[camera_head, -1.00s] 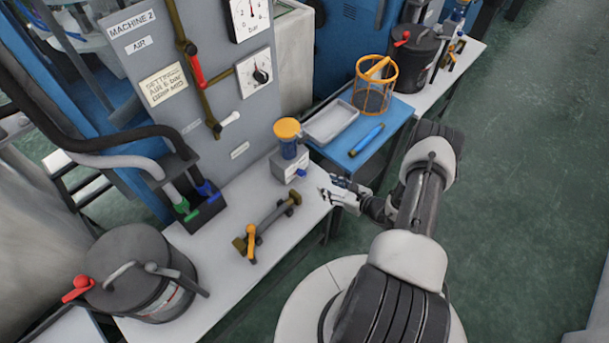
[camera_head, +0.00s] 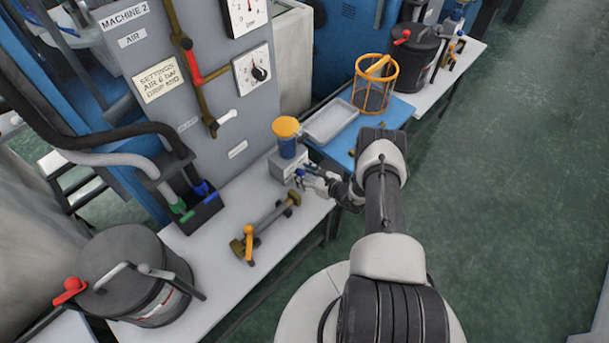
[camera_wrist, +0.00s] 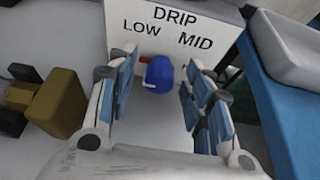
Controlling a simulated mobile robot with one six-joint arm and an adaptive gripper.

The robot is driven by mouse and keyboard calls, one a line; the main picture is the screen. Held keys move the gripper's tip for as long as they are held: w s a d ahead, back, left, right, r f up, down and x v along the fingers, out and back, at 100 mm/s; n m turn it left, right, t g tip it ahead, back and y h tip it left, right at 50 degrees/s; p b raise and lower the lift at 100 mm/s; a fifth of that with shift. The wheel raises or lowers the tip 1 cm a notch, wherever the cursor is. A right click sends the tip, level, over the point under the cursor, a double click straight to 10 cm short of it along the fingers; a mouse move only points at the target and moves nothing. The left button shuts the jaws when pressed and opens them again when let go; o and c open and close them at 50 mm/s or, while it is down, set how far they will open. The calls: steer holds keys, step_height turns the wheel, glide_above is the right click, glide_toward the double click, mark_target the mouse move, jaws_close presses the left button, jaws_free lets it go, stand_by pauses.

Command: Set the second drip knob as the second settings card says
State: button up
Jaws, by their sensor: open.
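The drip knob is blue with a small red mark on its left side; in the wrist view the knob (camera_wrist: 159,74) sits on the light face of a box under the printed words DRIP, LOW and MID. The red mark points to the left, on the LOW side. My gripper (camera_wrist: 162,90) is open, its fingers on either side of the knob with gaps. In the head view my gripper (camera_head: 306,180) is at the front of the box (camera_head: 280,167). The settings card (camera_head: 160,80) is on the MACHINE 2 panel; its DRIP line is too small to read surely.
A yellow-capped blue cup (camera_head: 287,137) stands on the box. A brass-ended bar (camera_head: 268,226) lies on the white bench to the left. To the right are a grey tray (camera_head: 330,121) and an orange basket (camera_head: 376,85). A dark lidded pot (camera_head: 140,272) stands at lower left.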

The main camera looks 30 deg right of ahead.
steer(key=shift+c, duration=0.2)
steer(key=c, duration=1.1)
steer(key=shift+o, duration=0.2)
steer(key=shift+d+f+b, duration=0.1)
steer(key=shift+b, duration=0.5)
steer(key=m+b, duration=0.1)
steer(key=b, duration=0.1)
steer(key=m+y+b, duration=0.1)
steer(key=b, duration=0.1)
steer(key=shift+w+d+f+g+y, duration=0.1)
steer(key=shift+d+f+g+y, duration=0.1)
steer(key=shift+g+y, duration=0.1)
steer(key=m+y+b, duration=0.1)
steer(key=m+b, duration=0.1)
steer(key=b, duration=0.3)
steer(key=shift+f+m+y, duration=0.1)
steer(key=shift+m+y, duration=0.2)
steer(key=shift+m, duration=0.1)
steer(key=shift+d+m+y+b, duration=0.15)
steer(key=shift+m+y+b, duration=0.45)
steer(key=shift+m+b, duration=0.3)
steer(key=shift+w+m+y, duration=0.1)
steer(key=shift+m+y, duration=0.8)
steer(key=shift+m, duration=0.9)
